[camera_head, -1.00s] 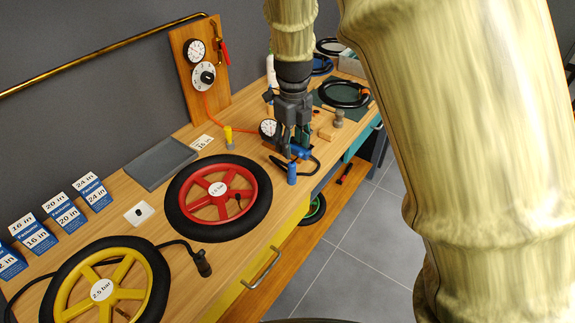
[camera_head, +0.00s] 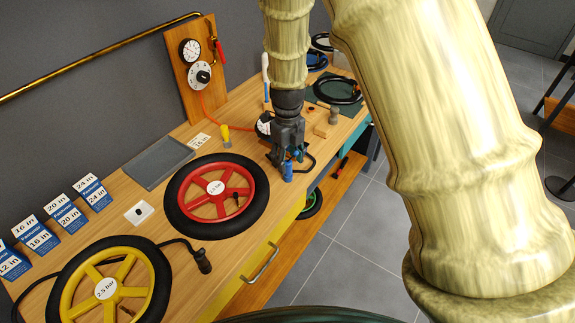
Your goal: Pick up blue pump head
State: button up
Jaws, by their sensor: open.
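The blue pump head (camera_head: 288,171) stands near the front edge of the wooden workbench, to the right of the red wheel. A black hose (camera_head: 311,161) curves beside it. My gripper (camera_head: 283,164) points down at the pump head, with its dark fingers open. The fingers overlap the upper part of the pump head in the picture. I cannot tell whether they touch it or how they sit around it.
The red wheel (camera_head: 249,190) and the yellow wheel (camera_head: 65,304) lie left of my gripper. A gauge (camera_head: 264,124), a yellow nozzle (camera_head: 226,137) and wooden blocks (camera_head: 322,130) are close by.

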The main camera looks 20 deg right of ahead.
aim_at(288, 160)
jog(key=shift+f+p, duration=0.5)
jog(key=shift+f, duration=1.1)
jog(key=shift+c, duration=0.2)
grip_shut()
